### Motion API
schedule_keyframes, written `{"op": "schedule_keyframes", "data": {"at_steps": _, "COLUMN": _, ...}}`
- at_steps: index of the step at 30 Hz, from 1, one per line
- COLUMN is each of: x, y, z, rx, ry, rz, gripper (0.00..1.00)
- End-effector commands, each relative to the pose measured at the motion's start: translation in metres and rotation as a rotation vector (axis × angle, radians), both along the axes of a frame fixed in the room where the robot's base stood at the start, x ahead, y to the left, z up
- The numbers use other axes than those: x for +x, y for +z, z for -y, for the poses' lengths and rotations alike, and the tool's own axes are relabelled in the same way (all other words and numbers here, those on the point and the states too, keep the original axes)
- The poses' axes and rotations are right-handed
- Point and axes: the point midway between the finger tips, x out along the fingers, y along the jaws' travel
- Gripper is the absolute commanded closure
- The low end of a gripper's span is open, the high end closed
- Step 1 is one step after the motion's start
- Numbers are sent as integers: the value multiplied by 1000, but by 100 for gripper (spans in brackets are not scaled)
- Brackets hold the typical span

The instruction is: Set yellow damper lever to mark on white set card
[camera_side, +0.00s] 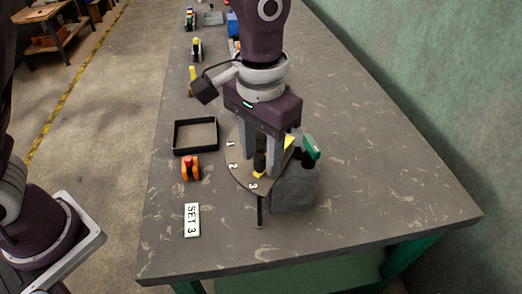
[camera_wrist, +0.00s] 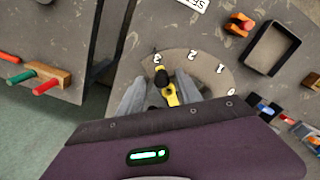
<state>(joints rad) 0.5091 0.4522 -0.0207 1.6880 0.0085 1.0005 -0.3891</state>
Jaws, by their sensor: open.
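Contact cannot be told. The fingers partly hide the lever.
More small items line the far bench. The bench front is mostly clear.

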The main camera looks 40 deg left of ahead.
Motion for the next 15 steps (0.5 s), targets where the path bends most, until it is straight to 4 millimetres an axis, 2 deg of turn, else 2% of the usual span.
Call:
{"op": "schedule_keyframes", "data": {"at_steps": 2, "x": 1, "y": 5, "z": 0, "rx": 0, "ry": 0, "rz": 2, "gripper": 58}}
{"op": "schedule_keyframes", "data": {"at_steps": 10, "x": 1, "y": 58, "z": 1, "rx": -3, "ry": 0, "rz": 5, "gripper": 58}}
{"op": "schedule_keyframes", "data": {"at_steps": 15, "x": 0, "y": 71, "z": 0, "rx": -1, "ry": 0, "rz": 1, "gripper": 58}}
